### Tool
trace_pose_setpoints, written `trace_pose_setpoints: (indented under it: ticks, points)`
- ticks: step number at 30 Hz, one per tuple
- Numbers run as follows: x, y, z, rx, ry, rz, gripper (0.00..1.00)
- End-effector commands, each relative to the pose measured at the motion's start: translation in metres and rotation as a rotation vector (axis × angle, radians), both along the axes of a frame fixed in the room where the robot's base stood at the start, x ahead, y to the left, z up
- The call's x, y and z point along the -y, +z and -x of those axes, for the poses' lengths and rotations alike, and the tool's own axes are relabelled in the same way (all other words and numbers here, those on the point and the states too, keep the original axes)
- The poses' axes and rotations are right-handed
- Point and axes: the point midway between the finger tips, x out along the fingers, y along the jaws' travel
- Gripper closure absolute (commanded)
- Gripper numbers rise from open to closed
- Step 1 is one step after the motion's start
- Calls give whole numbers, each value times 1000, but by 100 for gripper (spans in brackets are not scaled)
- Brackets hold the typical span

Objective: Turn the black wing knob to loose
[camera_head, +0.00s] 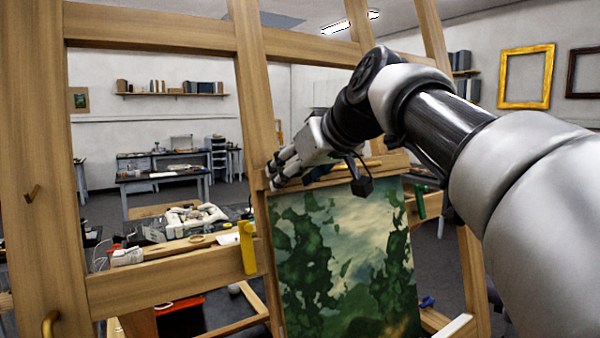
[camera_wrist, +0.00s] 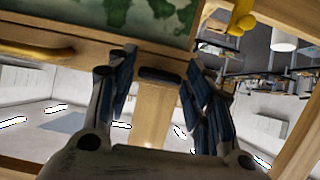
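The black wing knob (camera_wrist: 160,75) shows in the wrist view as a dark, flat bar on a wooden part of the easel, above the centre of the picture. My gripper (camera_wrist: 158,62) is open, with one finger to the left and one to the right of the knob. I see a gap on both sides and cannot tell whether the fingertips reach its depth. In the head view my gripper (camera_head: 276,178) is at the easel post, at the painting's top left corner. I cannot make out the knob there.
The painting (camera_head: 345,255) stands in the wooden easel (camera_head: 255,100), just below my gripper. A yellow clamp (camera_head: 247,248) is on the easel's lower left rail. A green handle (camera_head: 420,203) is right of the painting. A cluttered table (camera_head: 185,225) stands behind.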

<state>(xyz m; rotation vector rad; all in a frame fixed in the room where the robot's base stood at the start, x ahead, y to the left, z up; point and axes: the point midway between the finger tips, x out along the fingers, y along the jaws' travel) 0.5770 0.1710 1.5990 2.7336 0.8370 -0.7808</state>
Motion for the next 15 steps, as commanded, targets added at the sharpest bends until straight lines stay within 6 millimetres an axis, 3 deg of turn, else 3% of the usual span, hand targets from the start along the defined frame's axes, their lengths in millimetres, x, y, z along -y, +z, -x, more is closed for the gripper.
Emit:
trace_pose_setpoints:
  ticks: [4, 15]
  points:
    - [0, 0, 0, 0, -1, -1, 42]
    - [3, 3, 4, 1, -1, -1, 42]
